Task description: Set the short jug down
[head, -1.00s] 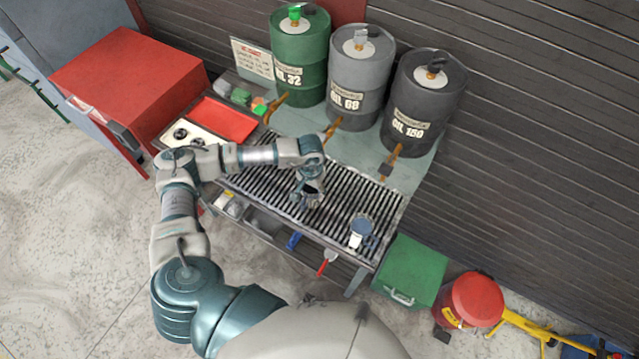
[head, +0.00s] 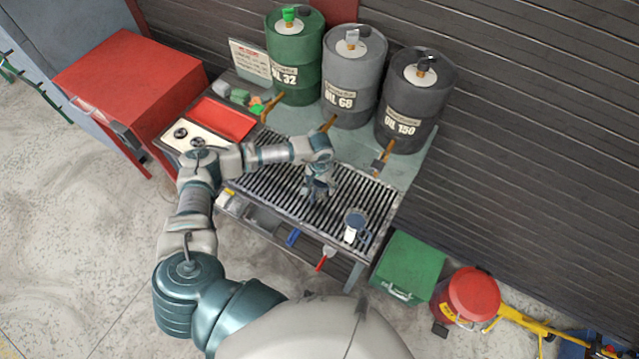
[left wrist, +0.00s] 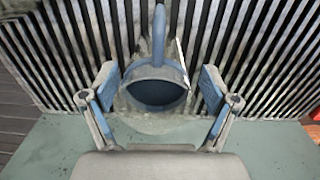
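A short jug (left wrist: 155,92) with a grey body, dark blue inside and a blue spout or handle at the top shows in the left wrist view. It stands on the slatted grate (left wrist: 232,45) between the fingers of my left gripper (left wrist: 160,95). The fingers are spread, with a gap on each side of the jug. In the head view my left gripper (head: 318,190) is low over the grate and hides most of that jug. A second jug (head: 354,225) with a blue top and a white patch stands to the right on the grate. My right gripper is not in view.
Three oil drums, green (head: 295,60), grey (head: 352,80) and dark (head: 413,100), stand behind the grate, with taps facing it. A red tray (head: 225,118) lies at the left. A green box (head: 408,265) and red can (head: 472,295) stand right of the bench.

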